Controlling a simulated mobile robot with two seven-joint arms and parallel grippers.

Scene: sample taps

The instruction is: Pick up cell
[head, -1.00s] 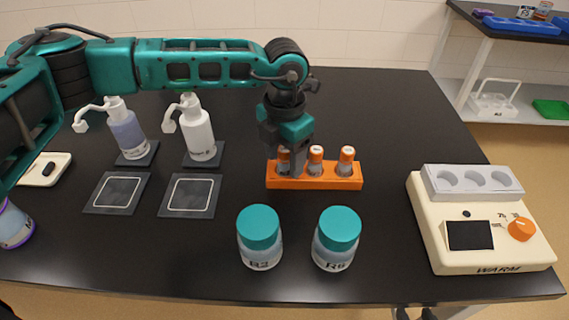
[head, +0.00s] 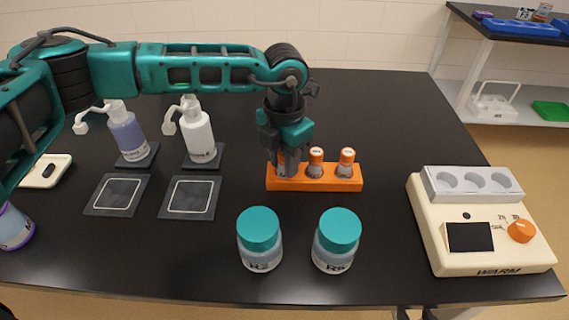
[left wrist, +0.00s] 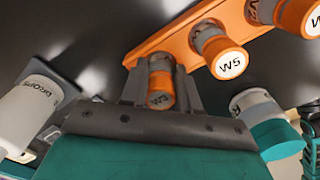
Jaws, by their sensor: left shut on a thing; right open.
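An orange rack (head: 318,186) stands in the middle of the black table and holds a row of three small orange-capped cells. My left gripper (head: 287,163) points down at the rack's left end and is shut on the leftmost cell (left wrist: 161,90). That cell is mostly hidden by the fingers in the head view. In the left wrist view its cap shows between the fingers, its label hard to read, and it appears still in the rack. The middle cell (head: 315,162), marked W5, and the right cell (head: 346,162) stand upright beside it. My right gripper is not in view.
Two teal-lidded jars (head: 259,240) (head: 336,240) stand in front of the rack. Two pump bottles (head: 128,135) (head: 198,135) and two dark square pads (head: 117,195) (head: 190,196) are to the left. A cream WARM device (head: 480,235) with a grey three-hole block stands right.

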